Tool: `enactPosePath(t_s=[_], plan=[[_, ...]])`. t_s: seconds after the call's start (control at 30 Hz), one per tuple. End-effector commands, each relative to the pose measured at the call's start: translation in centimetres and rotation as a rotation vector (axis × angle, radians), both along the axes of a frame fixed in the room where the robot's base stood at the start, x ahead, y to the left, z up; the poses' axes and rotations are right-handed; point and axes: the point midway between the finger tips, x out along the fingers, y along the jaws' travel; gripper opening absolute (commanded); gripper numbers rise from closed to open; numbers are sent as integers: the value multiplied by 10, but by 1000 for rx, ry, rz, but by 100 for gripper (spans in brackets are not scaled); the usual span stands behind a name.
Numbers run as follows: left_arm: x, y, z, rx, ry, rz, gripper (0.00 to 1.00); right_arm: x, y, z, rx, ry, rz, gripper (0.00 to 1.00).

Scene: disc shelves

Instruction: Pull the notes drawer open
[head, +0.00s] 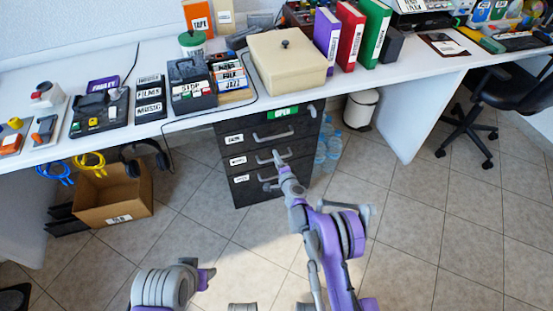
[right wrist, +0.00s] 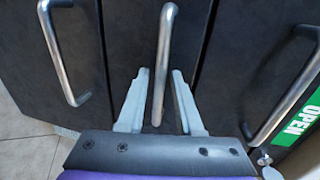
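A dark three-drawer cabinet (head: 262,145) stands under the desk. Each drawer has a grey bar handle and a small white label whose word is too small to read surely, so I cannot tell which one is notes. All three drawers look closed. My right gripper (head: 276,168) is at the middle drawer. In the right wrist view its two fingers (right wrist: 160,103) are apart, one on each side of the middle handle (right wrist: 164,55), with gaps visible on both sides. My left arm shows at the bottom left of the head view; its gripper is not visible.
A green OPEN sign (head: 284,112) is at the cabinet's top. A cardboard box (head: 112,200) stands on the floor to the left. Water bottles (head: 328,148) and a white bin (head: 361,108) are to the right. The floor before the cabinet is clear apart from my arms.

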Motion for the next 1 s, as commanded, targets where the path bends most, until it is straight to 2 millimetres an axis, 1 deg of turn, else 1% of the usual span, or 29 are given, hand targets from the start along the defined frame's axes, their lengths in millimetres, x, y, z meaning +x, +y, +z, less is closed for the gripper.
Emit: enactPosePath(t_s=[0.03, 0.1, 0.17, 1.0], plan=[[0, 0, 0, 0, 0, 0, 50, 0, 0, 0, 0, 0, 0, 23], [0, 0, 0, 0, 0, 0, 50, 0, 0, 0, 0, 0, 0, 11], [0, 0, 0, 0, 0, 0, 50, 0, 0, 0, 0, 0, 0, 0], [0, 0, 0, 0, 0, 0, 50, 0, -1, 0, 0, 0, 0, 0]])
